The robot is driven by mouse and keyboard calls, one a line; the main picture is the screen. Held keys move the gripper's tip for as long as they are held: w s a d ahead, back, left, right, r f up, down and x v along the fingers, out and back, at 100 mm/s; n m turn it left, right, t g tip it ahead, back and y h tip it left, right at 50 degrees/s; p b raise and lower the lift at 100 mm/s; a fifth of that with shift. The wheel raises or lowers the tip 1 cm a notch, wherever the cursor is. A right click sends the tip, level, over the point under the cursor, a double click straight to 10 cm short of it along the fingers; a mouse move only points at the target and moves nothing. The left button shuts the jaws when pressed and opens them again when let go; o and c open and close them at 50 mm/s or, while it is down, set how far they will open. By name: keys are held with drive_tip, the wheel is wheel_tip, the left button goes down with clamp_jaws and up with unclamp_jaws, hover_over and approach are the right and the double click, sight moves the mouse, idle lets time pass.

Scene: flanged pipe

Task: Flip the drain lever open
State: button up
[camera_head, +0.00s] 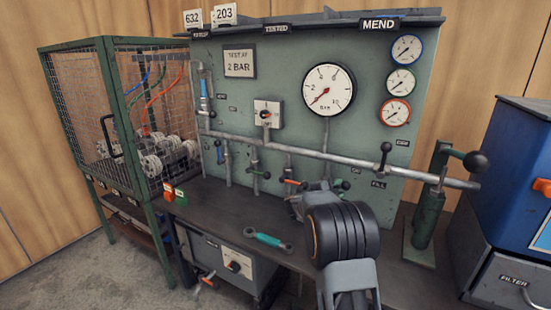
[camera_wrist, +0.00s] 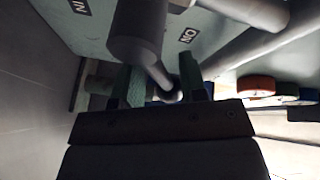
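The drain lever's own label is not readable. Several small valve levers hang below the long pipe on the panel, among them one with an orange-red handle (camera_head: 293,182) next to my gripper (camera_head: 308,194) in the head view. In the wrist view a dark lever rod with a rounded end (camera_wrist: 172,95) runs down from a thick grey cylinder (camera_wrist: 138,32). The two green fingers of my gripper (camera_wrist: 163,92) stand apart on either side of that rounded end. I cannot tell whether they touch it. My arm hides part of the panel's lower right.
The long grey pipe (camera_head: 330,155) crosses the panel, with a black-knobbed lever (camera_head: 385,148) on its right. A green hand pump (camera_head: 428,215) stands at the right. A teal-handled tool (camera_head: 268,240) lies on the dark bench (camera_head: 222,208). A mesh cage (camera_head: 85,110) stands left.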

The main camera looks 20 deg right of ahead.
drive_tip(key=s+a+m+y, duration=0.2)
drive_tip(key=s+a+m, duration=0.25)
drive_tip(key=a, duration=0.85)
drive_tip(key=w+a+r+n+t+y+p, duration=0.1)
drive_tip(key=a+r+n+t+y+p, duration=0.1)
drive_tip(key=r+n+t+p, duration=0.3)
drive_tip(key=w+a+r+n+t+y+p, duration=0.2)
drive_tip(key=a+r+n+y+p, duration=0.15)
drive_tip(key=r, duration=0.35)
drive_tip(key=s+a+r+n+t+y+p, duration=0.1)
drive_tip(key=s+a+r+n+y+p, duration=0.3)
drive_tip(key=a+r+n+y+p, duration=0.3)
drive_tip(key=shift+a+r+n+t+y+p, duration=0.5)
drive_tip(key=shift+r+n, duration=0.3)
drive_tip(key=shift+n, duration=1.2)
